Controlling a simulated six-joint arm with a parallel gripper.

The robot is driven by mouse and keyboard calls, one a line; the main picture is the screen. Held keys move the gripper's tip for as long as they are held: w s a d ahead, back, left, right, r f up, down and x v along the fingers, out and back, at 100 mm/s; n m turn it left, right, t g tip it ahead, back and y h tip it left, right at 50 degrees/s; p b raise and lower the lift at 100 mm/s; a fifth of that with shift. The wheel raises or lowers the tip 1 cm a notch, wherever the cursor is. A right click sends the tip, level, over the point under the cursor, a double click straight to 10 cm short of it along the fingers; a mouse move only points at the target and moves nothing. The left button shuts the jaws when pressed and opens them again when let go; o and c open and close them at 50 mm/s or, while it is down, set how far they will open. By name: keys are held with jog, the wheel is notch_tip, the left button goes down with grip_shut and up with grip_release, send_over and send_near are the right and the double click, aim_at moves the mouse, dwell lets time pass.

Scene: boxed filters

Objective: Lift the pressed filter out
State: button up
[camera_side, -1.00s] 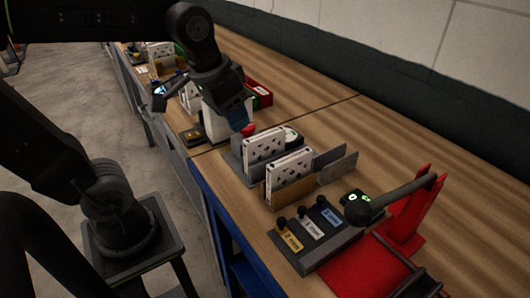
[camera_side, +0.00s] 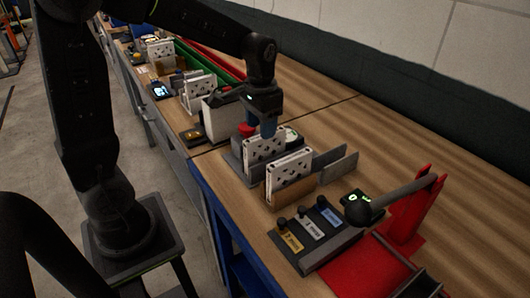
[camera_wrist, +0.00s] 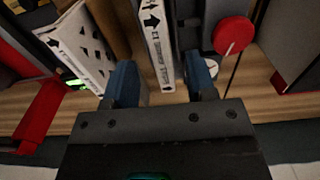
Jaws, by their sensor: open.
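A white filter with dark arrow marks (camera_side: 262,147) stands upright in a grey fixture (camera_side: 236,162). My gripper (camera_side: 267,129) is just above its back edge, jaws pointing down. In the wrist view the blue fingertips (camera_wrist: 161,82) are apart, and this filter's narrow edge with arrows (camera_wrist: 156,45) lies between them. Gaps show on both sides, so I see no grip. A second white filter (camera_side: 289,168) stands upright in front, in a brown box (camera_side: 288,192); it also shows left in the wrist view (camera_wrist: 77,48). The lower part of the first filter is hidden in the fixture.
A red round knob (camera_wrist: 233,35) is close to the right finger; it shows beside the gripper in the side view (camera_side: 246,130). A grey plate (camera_side: 338,164), a tagged block (camera_side: 312,238) and a red stand (camera_side: 410,216) are to the right. Bare wood lies behind.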

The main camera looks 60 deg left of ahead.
aim_at(262, 144)
jog(key=shift+w+f, duration=0.1)
jog(key=shift+f, duration=3)
grip_shut()
